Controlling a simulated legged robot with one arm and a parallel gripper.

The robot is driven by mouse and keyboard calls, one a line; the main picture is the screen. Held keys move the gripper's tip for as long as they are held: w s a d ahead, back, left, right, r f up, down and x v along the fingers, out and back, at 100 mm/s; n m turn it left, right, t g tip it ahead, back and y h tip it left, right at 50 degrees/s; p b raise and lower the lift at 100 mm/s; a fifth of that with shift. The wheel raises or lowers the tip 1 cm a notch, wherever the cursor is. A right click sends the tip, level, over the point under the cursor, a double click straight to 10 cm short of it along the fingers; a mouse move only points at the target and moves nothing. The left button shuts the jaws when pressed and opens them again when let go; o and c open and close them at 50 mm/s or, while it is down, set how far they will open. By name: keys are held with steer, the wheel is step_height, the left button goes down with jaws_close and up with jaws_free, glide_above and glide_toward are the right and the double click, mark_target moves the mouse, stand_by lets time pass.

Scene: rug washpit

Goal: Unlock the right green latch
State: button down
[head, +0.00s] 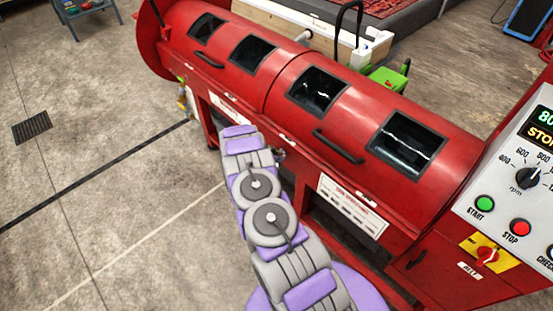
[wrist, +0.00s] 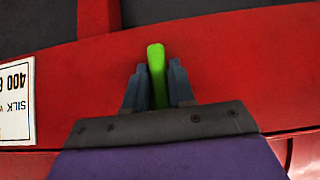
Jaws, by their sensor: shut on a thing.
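A green latch handle (wrist: 156,72) stands between the two fingers of my gripper (wrist: 158,88) in the wrist view. The fingers are closed on it from both sides, and its rounded tip sticks up past them. Behind it is the red body of the machine (wrist: 230,60). In the head view my purple and grey arm reaches to the front of the red machine (head: 390,160), below its windowed drum. The latch and fingertips are hidden behind my arm there. I cannot tell the latch's exact angle against the machine.
A control panel (head: 515,190) with start and stop buttons stands at the right. Black handles (head: 338,147) stick out from the drum lid. A white label (wrist: 16,100) is left of my gripper. The concrete floor (head: 110,200) at the left is mostly clear, with a drain grate (head: 32,127).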

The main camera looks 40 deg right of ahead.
steer(key=shift+w, duration=0.1)
steer(key=c, duration=1)
jaws_free()
steer(key=shift+c, duration=0.2)
steer(key=p+v, duration=0.4)
steer(key=v, duration=1.3)
steer(key=shift+r, duration=0.15)
steer(key=shift+a, duration=0.1)
